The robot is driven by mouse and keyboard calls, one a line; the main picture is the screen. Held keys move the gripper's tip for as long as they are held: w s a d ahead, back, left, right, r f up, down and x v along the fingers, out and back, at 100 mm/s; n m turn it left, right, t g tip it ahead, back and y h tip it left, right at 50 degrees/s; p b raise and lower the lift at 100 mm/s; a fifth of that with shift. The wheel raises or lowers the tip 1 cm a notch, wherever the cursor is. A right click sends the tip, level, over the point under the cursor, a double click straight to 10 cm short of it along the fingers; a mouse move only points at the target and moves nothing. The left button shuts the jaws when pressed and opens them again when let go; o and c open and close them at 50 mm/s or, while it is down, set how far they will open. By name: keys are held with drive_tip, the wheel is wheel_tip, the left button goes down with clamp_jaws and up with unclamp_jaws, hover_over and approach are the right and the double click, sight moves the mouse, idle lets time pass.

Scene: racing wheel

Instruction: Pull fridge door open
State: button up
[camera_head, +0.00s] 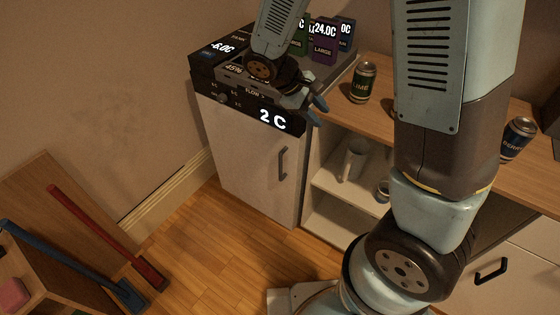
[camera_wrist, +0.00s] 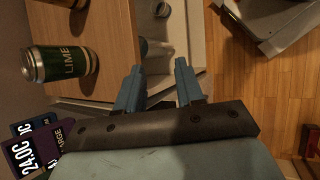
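The fridge (camera_head: 255,160) is a white-doored cabinet with a black control panel on top reading "2 C". Its door is shut and has a dark vertical handle (camera_head: 283,163) near the right edge. My gripper (camera_head: 317,111) is above and to the right of the handle, by the top right corner of the fridge, and apart from the handle. In the wrist view my gripper (camera_wrist: 159,68) shows two blue fingers spread apart with nothing between them. The handle does not show in the wrist view.
A lime can (camera_head: 363,82) stands on the wooden counter near my gripper. Labelled boxes (camera_head: 323,45) stand on the fridge top.

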drive_tip(key=w+a+f+n+t+h, duration=0.1)
drive_tip(key=a+f+n+t+h, duration=0.55)
drive_tip(key=f, duration=0.75)
drive_tip(key=n+t+y, duration=0.6)
drive_tip(key=n+t, duration=0.3)
drive_tip(key=n, duration=0.5)
approach(280, 162)
drive_tip(key=x, duration=1)
drive_tip(key=shift+w+d, duration=0.1)
drive_tip(key=shift+w, duration=0.3)
drive_tip(key=shift+c, duration=0.2)
clamp_jaws()
